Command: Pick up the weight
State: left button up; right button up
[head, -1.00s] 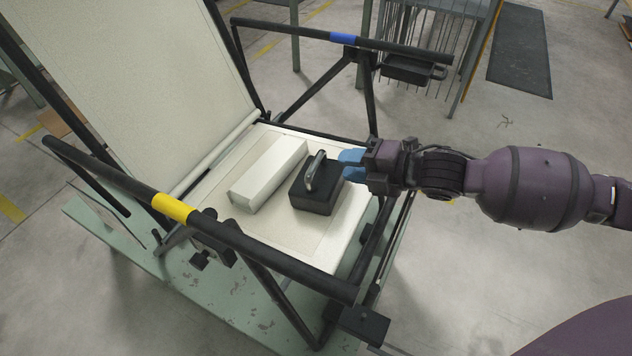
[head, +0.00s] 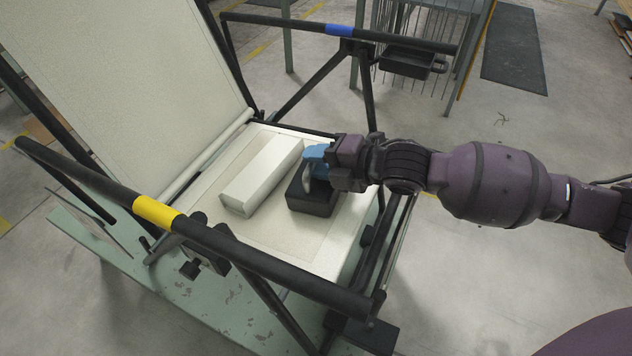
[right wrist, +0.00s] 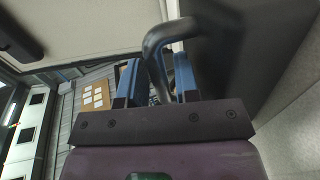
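The weight is a black block (head: 312,198) with a grey metal handle (head: 308,178), sitting on the cream seat (head: 290,235) of the folding lounger. My right gripper (head: 316,158), with blue fingers, reaches in from the right at the handle and hides part of it. In the right wrist view the handle (right wrist: 157,50) passes between the two blue fingers (right wrist: 157,82). The fingers stand apart with gaps beside the handle, so they look open around it. My left gripper is not in view.
A white box-like block (head: 262,175) lies on the seat just left of the weight. Black armrest bars run along both sides, one with a yellow band (head: 155,212), one with a blue band (head: 340,30). A black tray (head: 408,62) hangs behind.

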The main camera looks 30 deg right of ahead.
jog(key=shift+c, duration=0.3)
grip_shut()
jog(key=shift+r, duration=0.1)
dwell(0.9)
jog(key=shift+r, duration=0.1)
